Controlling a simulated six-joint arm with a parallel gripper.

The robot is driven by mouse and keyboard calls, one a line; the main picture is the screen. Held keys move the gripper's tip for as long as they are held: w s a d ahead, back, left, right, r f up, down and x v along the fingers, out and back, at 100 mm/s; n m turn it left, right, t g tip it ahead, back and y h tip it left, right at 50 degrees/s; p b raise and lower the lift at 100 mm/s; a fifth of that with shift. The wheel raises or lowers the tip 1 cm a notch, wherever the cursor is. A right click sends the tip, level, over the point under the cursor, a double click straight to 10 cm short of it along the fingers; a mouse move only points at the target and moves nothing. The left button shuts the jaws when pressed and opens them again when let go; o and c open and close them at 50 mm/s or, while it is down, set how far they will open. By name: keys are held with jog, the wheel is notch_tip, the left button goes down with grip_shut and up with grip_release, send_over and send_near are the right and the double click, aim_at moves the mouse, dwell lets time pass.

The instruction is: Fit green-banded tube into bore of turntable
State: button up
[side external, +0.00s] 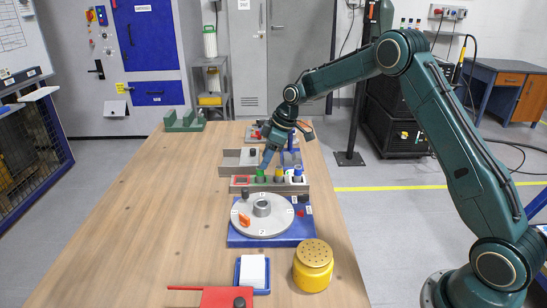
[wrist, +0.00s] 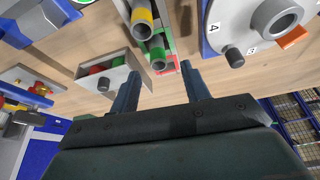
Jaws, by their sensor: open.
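The green-banded tube (wrist: 157,47) stands in a rack (side external: 270,189), beside a yellow-banded tube (wrist: 142,20). In the side view its green band (side external: 260,173) shows just under my gripper (side external: 264,163). In the wrist view my gripper (wrist: 160,69) is open, its two fingers apart on either side of the rack's red-marked end, near the green-banded tube. Nothing is held. The turntable (side external: 250,228) is a grey disc on a blue base with a raised round bore (side external: 262,208) at its middle. The bore also shows in the wrist view (wrist: 280,20) and looks empty.
An orange piece (side external: 244,220) and a dark knob (side external: 245,194) sit on the disc. A blue-banded tube (side external: 298,173) stands in the rack. A grey box (side external: 238,163) stands behind the rack. A yellow jar (side external: 313,267) stands in front.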

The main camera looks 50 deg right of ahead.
aim_at(260, 177)
jog(key=shift+w+a+f, duration=0.1)
jog(key=shift+f, duration=0.2)
jog(key=shift+x, duration=2.55)
jog(key=shift+w, duration=0.15)
grip_shut()
